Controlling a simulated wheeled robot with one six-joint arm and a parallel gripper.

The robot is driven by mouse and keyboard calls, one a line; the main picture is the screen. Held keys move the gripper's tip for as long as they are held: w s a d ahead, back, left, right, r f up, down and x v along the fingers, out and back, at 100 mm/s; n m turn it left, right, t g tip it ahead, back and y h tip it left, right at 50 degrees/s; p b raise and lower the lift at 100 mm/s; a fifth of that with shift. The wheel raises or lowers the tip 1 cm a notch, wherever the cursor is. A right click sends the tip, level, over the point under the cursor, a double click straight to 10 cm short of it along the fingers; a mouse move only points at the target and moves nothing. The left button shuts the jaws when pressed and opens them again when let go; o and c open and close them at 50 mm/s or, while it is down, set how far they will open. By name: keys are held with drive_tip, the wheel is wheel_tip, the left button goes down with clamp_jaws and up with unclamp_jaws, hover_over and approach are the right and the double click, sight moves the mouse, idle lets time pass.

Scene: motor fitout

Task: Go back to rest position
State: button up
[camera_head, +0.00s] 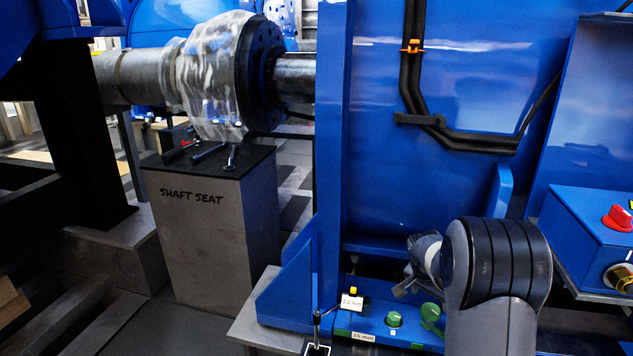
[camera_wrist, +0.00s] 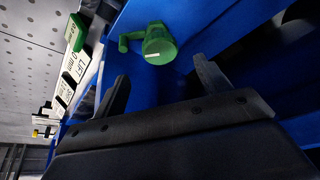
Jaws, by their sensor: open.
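My gripper (camera_wrist: 162,82) shows in the wrist view with its two dark fingers spread apart and nothing between them. A green knob-like part (camera_wrist: 159,46) with a side arm lies just beyond the fingertips, apart from them, against a blue surface. In the head view my gripper (camera_head: 403,290) is at the lower right, partly hidden by my arm. It is above a blue ledge (camera_head: 372,322) that carries a green knob (camera_head: 394,318) and a second green part (camera_head: 431,314). I cannot tell from the head view whether the fingers touch anything.
A blue machine wall (camera_head: 460,80) with black cables rises behind my arm. A blue box (camera_head: 590,240) with a red knob (camera_head: 618,217) stands at right. The shaft seat block (camera_head: 205,235) stands at left, with tools on top. Label plates (camera_wrist: 72,70) line the ledge.

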sight(431, 309)
drive_tip(key=b+x, duration=0.2)
drive_tip(key=x, duration=0.4)
drive_tip(key=shift+w+d+f, duration=0.15)
drive_tip(key=shift+f, duration=0.2)
